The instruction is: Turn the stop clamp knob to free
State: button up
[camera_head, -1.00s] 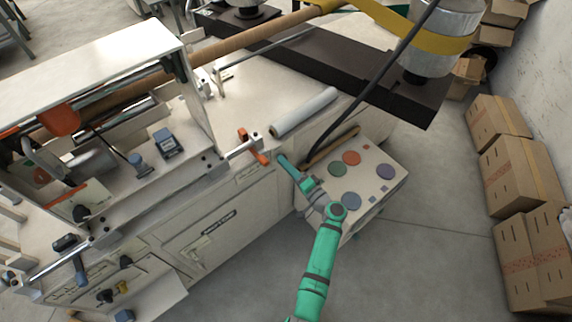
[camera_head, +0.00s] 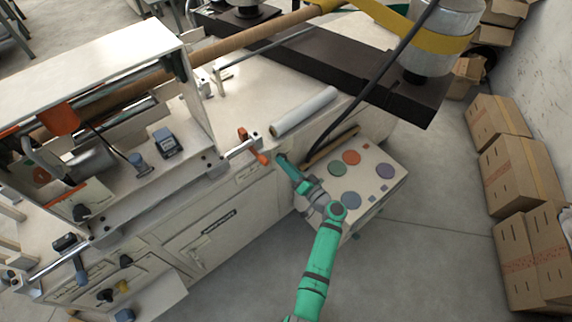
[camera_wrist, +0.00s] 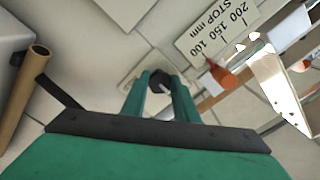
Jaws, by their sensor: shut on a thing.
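The stop clamp knob (camera_wrist: 160,82) is small and dark and shows between my fingertips in the wrist view. It sits on a pale plate on the machine's front. My gripper (camera_wrist: 161,92) is shut on it, with one green finger on each side. In the head view my gripper (camera_head: 281,158) reaches the machine front below the orange lever, and it hides the knob there. The knob's marks and setting cannot be read. A white scale plate (camera_wrist: 215,33) marked STOP mm, with 100, 150 and 200, is close by.
An orange pointer (camera_wrist: 222,75) stands beside the scale, close to my right finger in the wrist view. An orange lever (camera_head: 254,147) is just above my gripper in the head view. A box with coloured discs (camera_head: 372,172) stands to the right. Cardboard boxes (camera_head: 513,170) line the wall.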

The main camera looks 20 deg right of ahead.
jog(key=shift+s+d+f, duration=0.1)
jog(key=shift+d, duration=0.05)
jog(key=o, duration=1.1)
jog(key=shift+c, duration=0.2)
jog(key=v, duration=1)
jog(key=shift+s, duration=0.35)
jog(key=shift+d, duration=0.1)
